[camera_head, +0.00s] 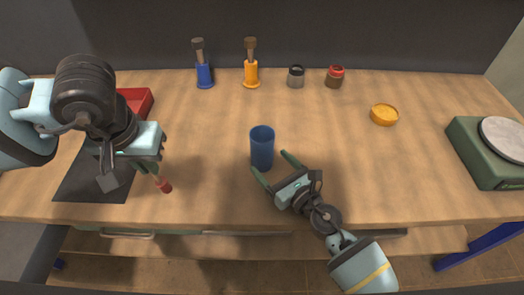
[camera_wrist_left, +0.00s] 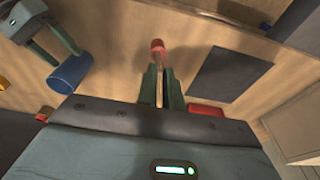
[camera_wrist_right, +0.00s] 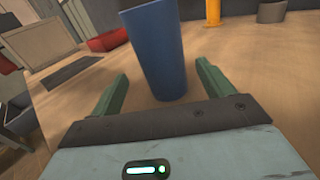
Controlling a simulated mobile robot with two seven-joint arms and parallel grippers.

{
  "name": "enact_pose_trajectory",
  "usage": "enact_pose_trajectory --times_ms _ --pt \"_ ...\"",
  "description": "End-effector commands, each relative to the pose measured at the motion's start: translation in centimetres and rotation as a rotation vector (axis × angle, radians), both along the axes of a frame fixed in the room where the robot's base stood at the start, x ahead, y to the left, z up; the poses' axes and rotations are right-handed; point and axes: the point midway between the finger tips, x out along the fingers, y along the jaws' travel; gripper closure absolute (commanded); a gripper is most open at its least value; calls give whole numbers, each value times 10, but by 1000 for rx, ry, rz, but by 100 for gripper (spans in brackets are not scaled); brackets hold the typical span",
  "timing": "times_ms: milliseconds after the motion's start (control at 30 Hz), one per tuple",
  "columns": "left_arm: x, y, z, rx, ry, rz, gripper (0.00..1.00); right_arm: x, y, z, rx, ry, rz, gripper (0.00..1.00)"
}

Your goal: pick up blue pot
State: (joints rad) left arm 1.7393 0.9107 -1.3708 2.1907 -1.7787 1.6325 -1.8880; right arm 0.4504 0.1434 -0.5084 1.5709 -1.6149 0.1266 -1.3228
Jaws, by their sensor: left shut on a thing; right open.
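The blue pot (camera_head: 262,148), a tall cup shape, stands upright near the middle of the counter. My right gripper (camera_head: 272,170) is open just in front of it, with one finger toward each side. In the right wrist view the blue pot (camera_wrist_right: 158,55) rises between the two green fingers (camera_wrist_right: 160,90), with gaps on both sides. My left gripper (camera_head: 150,168) is shut on a thin stick with a red end (camera_head: 165,186), held over the left part of the counter. The left wrist view shows the red end (camera_wrist_left: 157,45) beyond the shut fingers (camera_wrist_left: 160,85).
A blue holder (camera_head: 205,75), an orange holder (camera_head: 251,73), a grey jar (camera_head: 296,77) and a red jar (camera_head: 335,77) line the back. A yellow dish (camera_head: 384,114) and a green device (camera_head: 485,158) are at right. A red tray (camera_head: 137,101) and dark mat (camera_head: 80,180) are at left.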

Motion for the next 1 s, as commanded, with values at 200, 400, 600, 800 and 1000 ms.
enact_pose_trajectory --times_ms 200,400,600,800,1000 --pt "0 0 -1 0 1 0 100 4 3 0 -1 1 1 20" --pt "0 0 -9 0 12 0 100 19 13 -2 2 1 1 20" --pt "-1 0 -20 0 26 0 100 42 27 -4 2 1 0 20" --pt "-1 0 -22 0 27 0 100 48 31 -2 -1 -1 1 20" --pt "-1 0 -21 0 27 0 100 48 31 -2 -1 -1 1 27"
